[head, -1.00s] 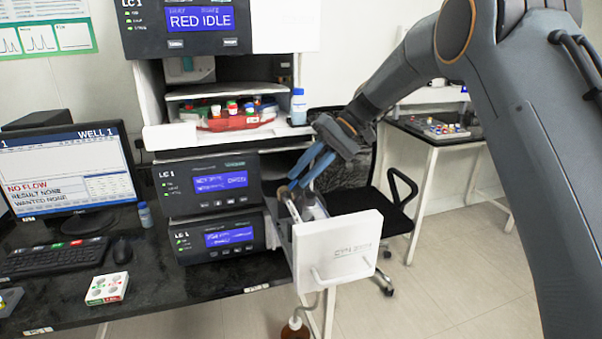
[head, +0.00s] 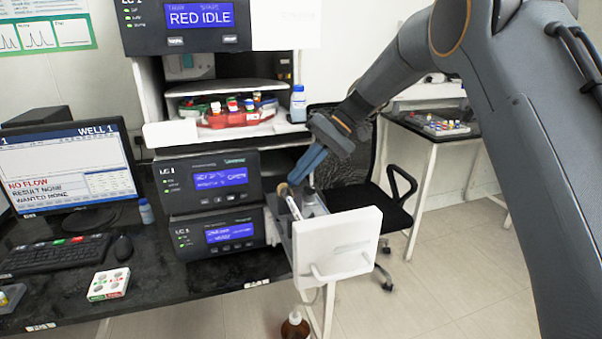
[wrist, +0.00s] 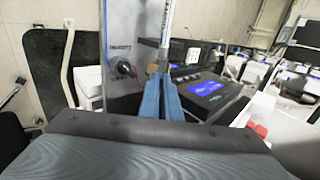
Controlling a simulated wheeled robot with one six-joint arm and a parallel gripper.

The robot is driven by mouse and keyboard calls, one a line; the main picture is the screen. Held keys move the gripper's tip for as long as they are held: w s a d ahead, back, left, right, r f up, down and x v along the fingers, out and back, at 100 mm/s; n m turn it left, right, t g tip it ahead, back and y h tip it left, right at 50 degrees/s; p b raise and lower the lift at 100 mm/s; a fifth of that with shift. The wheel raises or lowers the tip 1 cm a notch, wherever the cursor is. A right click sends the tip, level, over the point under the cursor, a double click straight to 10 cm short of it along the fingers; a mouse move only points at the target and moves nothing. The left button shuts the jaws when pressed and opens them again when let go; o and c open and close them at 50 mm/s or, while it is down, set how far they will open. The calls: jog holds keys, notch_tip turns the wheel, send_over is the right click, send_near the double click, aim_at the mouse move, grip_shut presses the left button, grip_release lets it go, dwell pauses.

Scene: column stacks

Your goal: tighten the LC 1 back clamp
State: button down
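An open drawer (head: 337,245) with a white front juts out from the lower LC 1 units. A pale column (head: 293,204) lies in it, with a round tan fitting (head: 283,189) at its back end. This appears to be the back clamp. My gripper (head: 293,182) reaches down from the upper right, its blue fingertips at or very near that fitting. In the wrist view my gripper's fingers (wrist: 161,76) lie close together, with a small brown part (wrist: 152,68) at their tips and the column (wrist: 167,25) beyond. The fingertips hide the contact, so I cannot tell whether they hold it.
The LC 1 units (head: 212,183) stand close left of the fingers. A shelf with a red tray (head: 238,117) and a bottle (head: 298,104) is above. An office chair (head: 375,190) stands behind the drawer. A brown bottle (head: 295,325) is below it.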

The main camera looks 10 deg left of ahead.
jog(key=a+t+h+p, duration=0.1)
jog(key=h, duration=0.1)
jog(key=s+a+r+t+h+p, duration=0.1)
jog(key=shift+s+r+h, duration=0.15)
jog(key=shift+r+h, duration=0.15)
jog(key=shift+h, duration=0.1)
jog(key=a+t+h+p, duration=0.1)
jog(key=h, duration=0.1)
jog(key=s+a+t+h+p, duration=0.1)
jog(key=t+h, duration=0.1)
jog(key=s+a+t+h+p, duration=0.1)
jog(key=h, duration=0.2)
jog(key=shift+s+a+f+t, duration=0.1)
jog(key=shift+a+f+t, duration=0.1)
jog(key=shift+a+t, duration=0.2)
jog(key=h, duration=0.1)
jog(key=a+f+t+h+b, duration=0.1)
jog(key=shift+s+a+t+h, duration=0.1)
jog(key=shift+s+t+h, duration=0.2)
jog(key=shift+s, duration=0.05)
jog(key=shift+s+a+f+t+h+b, duration=0.2)
jog(key=shift+t+h+b, duration=0.15)
jog(key=shift+h, duration=0.25)
jog(key=c, duration=2)
grip_release()
